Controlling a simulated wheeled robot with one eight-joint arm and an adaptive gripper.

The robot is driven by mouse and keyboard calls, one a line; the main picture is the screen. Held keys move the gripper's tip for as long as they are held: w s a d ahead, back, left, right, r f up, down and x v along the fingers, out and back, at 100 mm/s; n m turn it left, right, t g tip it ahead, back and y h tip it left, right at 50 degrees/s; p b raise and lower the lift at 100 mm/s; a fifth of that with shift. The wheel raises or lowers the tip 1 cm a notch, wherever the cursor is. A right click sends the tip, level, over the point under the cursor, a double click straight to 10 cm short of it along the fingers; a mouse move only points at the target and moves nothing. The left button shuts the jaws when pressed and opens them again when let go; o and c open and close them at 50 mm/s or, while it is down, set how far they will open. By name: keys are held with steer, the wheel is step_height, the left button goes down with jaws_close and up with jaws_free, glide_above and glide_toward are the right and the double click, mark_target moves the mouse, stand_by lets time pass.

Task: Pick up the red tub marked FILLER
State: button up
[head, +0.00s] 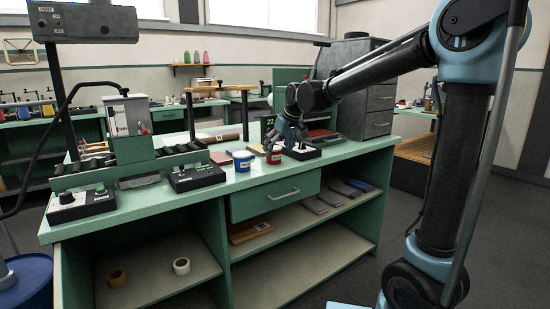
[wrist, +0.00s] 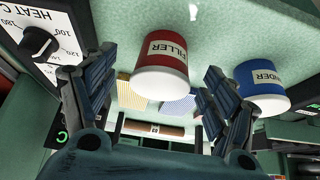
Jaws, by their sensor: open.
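The red tub marked FILLER (head: 274,156) stands on the green bench top, just right of a blue tub (head: 243,162). In the wrist view the red tub (wrist: 162,70) has a white label and a pale end facing me. It lies between the two fingers of my gripper (wrist: 160,62), with visible gaps on both sides. My gripper is open and holds nothing. In the head view my gripper (head: 285,138) is low over the bench, beside the red tub.
A heat control box with a knob (wrist: 45,40) is close to the left finger; it also shows in the head view (head: 301,151). A control box (head: 197,177) and a roller machine (head: 130,150) stand at left.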

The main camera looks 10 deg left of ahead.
mark_target(274, 154)
steer(key=shift+a+x, duration=0.15)
steer(key=shift+x, duration=1)
steer(key=shift+a+x, duration=0.15)
steer(key=shift+x, duration=1)
steer(key=shift+r, duration=0.2)
steer(key=c, duration=1.3)
